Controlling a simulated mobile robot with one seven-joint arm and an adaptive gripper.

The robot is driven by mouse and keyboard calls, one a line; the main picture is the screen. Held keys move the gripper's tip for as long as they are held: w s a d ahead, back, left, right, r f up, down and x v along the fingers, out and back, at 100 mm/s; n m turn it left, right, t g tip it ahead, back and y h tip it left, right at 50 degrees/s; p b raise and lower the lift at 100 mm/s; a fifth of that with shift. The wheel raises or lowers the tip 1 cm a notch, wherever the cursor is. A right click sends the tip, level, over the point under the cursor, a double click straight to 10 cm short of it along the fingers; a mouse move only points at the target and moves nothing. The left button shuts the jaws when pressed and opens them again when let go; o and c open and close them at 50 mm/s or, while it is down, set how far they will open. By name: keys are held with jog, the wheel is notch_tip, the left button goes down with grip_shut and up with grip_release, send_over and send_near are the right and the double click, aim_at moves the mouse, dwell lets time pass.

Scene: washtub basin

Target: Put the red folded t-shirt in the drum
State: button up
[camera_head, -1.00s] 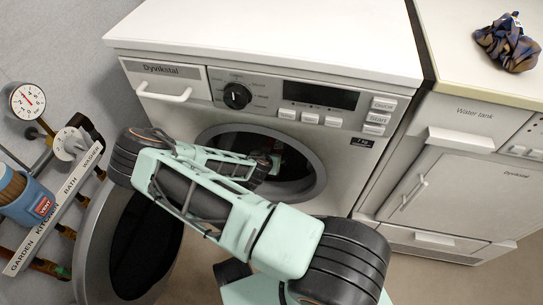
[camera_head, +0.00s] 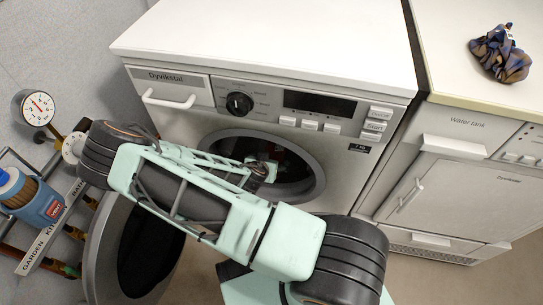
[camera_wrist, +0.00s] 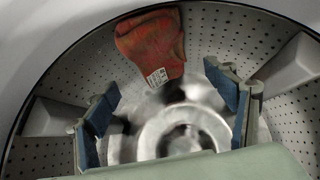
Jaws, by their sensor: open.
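The red folded t-shirt (camera_wrist: 152,45) shows in the wrist view inside the metal drum (camera_wrist: 215,30), with a small white label at its lower edge. My gripper (camera_wrist: 165,112) is open, with its two blue-padded fingers wide apart. The t-shirt lies beyond the fingertips, and nothing is between the pads. In the head view, my arm's end reaches into the round door opening of the washing machine (camera_head: 190,125). The fingers and the t-shirt cannot be made out there.
The round door (camera_head: 135,265) hangs open at the lower left, under my arm. A dark patterned cloth (camera_head: 500,53) lies on the neighbouring machine's top (camera_head: 455,75) at the right. Pipes with a gauge (camera_head: 38,107) and a blue container (camera_head: 35,198) are at the left.

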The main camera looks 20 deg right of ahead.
jog(key=v, duration=0.3)
jog(key=shift+s+a+r+p, duration=0.1)
jog(key=shift+s+r+p, duration=0.15)
jog(key=shift+r+p, duration=0.1)
jog(key=shift+a, duration=0.1)
